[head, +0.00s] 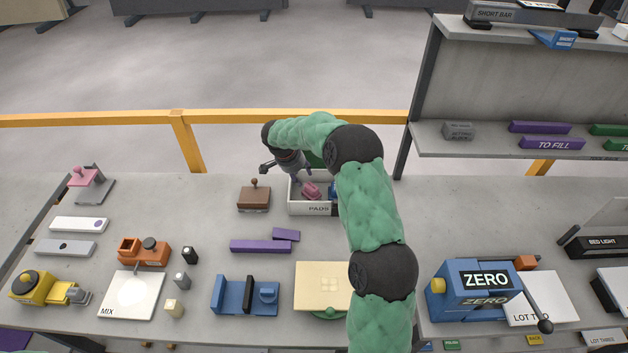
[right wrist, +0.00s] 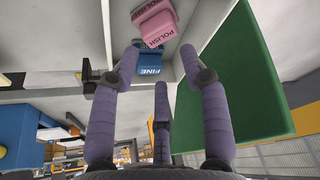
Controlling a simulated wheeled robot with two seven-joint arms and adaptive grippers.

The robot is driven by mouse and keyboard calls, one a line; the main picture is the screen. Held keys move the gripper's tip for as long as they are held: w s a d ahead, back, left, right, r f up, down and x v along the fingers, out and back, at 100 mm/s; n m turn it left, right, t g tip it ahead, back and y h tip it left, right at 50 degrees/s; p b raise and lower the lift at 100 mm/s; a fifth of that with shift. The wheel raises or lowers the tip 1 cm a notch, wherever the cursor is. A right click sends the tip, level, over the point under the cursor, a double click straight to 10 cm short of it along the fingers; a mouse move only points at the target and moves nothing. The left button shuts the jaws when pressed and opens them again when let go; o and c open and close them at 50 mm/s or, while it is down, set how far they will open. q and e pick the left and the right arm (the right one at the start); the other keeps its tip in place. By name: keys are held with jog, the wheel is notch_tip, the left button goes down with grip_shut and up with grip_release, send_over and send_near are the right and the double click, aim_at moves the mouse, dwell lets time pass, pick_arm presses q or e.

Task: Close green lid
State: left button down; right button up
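The green lid stands open, raised at the back of the white PADS box (head: 318,209). A small strip of the lid (head: 314,160) shows behind my arm in the head view, and its broad green face (right wrist: 245,85) fills the right of the right wrist view. The box holds a pink POLISH pad (right wrist: 155,25) and a blue FINE pad (right wrist: 149,62). My right gripper (right wrist: 160,58) is open and empty, its fingers spread. In the head view it (head: 290,170) is over the left back of the box. One finger appears close to the lid's edge; contact is unclear. My left gripper is out of view.
A brown stamp (head: 254,197) stands left of the box, with purple blocks (head: 261,246) in front. A tan board (head: 320,286) and a blue ZERO machine (head: 474,290) are nearer. A shelf (head: 520,141) rises at right. A yellow rail (head: 180,118) runs behind the slab.

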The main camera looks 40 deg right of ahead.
jog(key=r+n+t+p, duration=0.1)
jog(key=r, duration=0.1)
jog(key=s+d+r+n+p, duration=0.1)
jog(key=r+n+p, duration=0.1)
jog(key=d+r+n+t+p, duration=0.1)
jog(key=r, duration=0.2)
jog(key=shift+s+d+t+p, duration=0.2)
jog(key=shift+s+t+p, duration=0.1)
grip_shut()
jog(key=shift+w+d+r+n+t+h, duration=0.5)
jog(key=shift+d+r+n+t, duration=1.1)
jog(key=shift+d+r+n, duration=1.45)
jog(key=w+d+f+m+p, duration=0.1)
jog(key=w+d+f, duration=0.2)
jog(key=w+f, duration=0.1)
jog(key=shift+w+f, duration=0.15)
jog(key=shift+f, duration=0.6)
